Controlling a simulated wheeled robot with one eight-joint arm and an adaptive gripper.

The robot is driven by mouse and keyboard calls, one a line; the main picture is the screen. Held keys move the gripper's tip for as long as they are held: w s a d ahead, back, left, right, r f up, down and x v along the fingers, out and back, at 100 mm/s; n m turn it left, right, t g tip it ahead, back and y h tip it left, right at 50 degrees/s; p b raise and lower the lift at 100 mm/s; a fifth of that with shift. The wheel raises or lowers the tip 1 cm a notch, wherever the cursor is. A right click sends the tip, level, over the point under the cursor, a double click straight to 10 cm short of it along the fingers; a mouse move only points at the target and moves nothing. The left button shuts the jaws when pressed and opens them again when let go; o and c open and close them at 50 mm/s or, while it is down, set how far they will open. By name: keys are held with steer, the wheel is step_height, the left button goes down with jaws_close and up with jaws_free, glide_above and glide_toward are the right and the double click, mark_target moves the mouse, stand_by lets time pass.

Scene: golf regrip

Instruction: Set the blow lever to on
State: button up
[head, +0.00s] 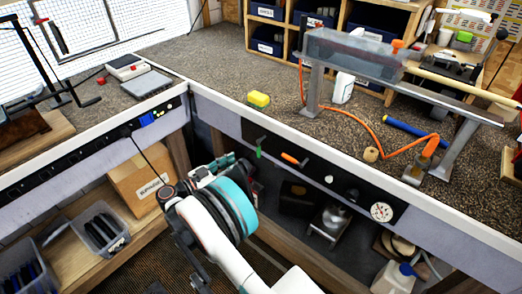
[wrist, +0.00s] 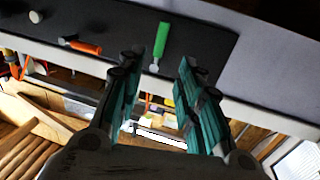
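A black control panel (head: 318,183) on the bench front carries a green-handled lever (head: 260,147) and an orange-handled lever (head: 294,160). I cannot read any label that says which is the blow lever. In the wrist view the green lever (wrist: 160,45) stands almost upright in the picture, and the orange lever (wrist: 82,46) lies nearly sideways to its left. My gripper (wrist: 158,66) is open and empty. Its fingertips lie below the green lever in that view, apart from it as far as I can tell. In the head view my gripper (head: 212,170) is left of the panel, partly hidden by my wrist.
White knobs (head: 328,180) and a round gauge (head: 381,212) sit further right on the panel. The bench top (head: 220,60) overhangs above, with a yellow sponge (head: 259,99) near its edge. A cardboard box (head: 138,185) stands on the lower shelf at left.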

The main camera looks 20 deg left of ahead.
mark_target(259, 149)
steer(key=b+x, duration=0.3)
steer(key=x, duration=0.9)
steer(key=shift+w+d, duration=0.15)
steer(key=shift+w, duration=0.1)
jaws_close()
